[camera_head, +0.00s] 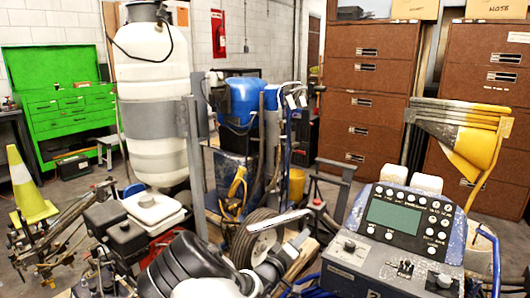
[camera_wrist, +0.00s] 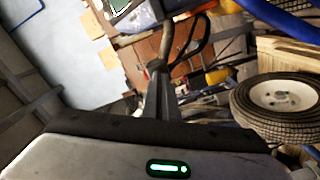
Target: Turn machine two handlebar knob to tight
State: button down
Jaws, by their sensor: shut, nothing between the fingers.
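A striping machine stands at the right of the head view, with a grey control console (camera_head: 400,225) of buttons, a screen and small knobs. A grey upright frame (camera_head: 335,182) stands left of it, with a small dark and reddish knob (camera_head: 317,202) beside it. I cannot tell which knob is machine two's handlebar knob, nor its setting. In the wrist view my gripper (camera_wrist: 158,70) is shut and empty, pointing at the machines. A black looped part (camera_wrist: 195,38) shows just beyond its tips; I cannot tell if they touch.
A wheel (camera_head: 255,240) stands near my arm and also shows in the wrist view (camera_wrist: 278,95). Brown cabinets (camera_head: 365,90) line the back. Open floor shows before the cabinets.

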jog(key=b+x, duration=0.2)
jog(key=x, duration=0.5)
jog(key=shift+s, duration=0.1)
jog(key=shift+w+a+r, duration=0.1)
jog(key=shift+w+r, duration=0.1)
dwell(0.7)
jog(key=shift+w+a+f+b, duration=0.1)
jog(key=shift+a+b, duration=0.05)
jog(key=shift+b, duration=0.55)
jog(key=shift+f, duration=0.3)
jog(key=p+v, duration=0.1)
jog(key=v, duration=0.5)
jog(key=shift+s+d+p, duration=0.25)
jog(key=shift+d+p, duration=0.1)
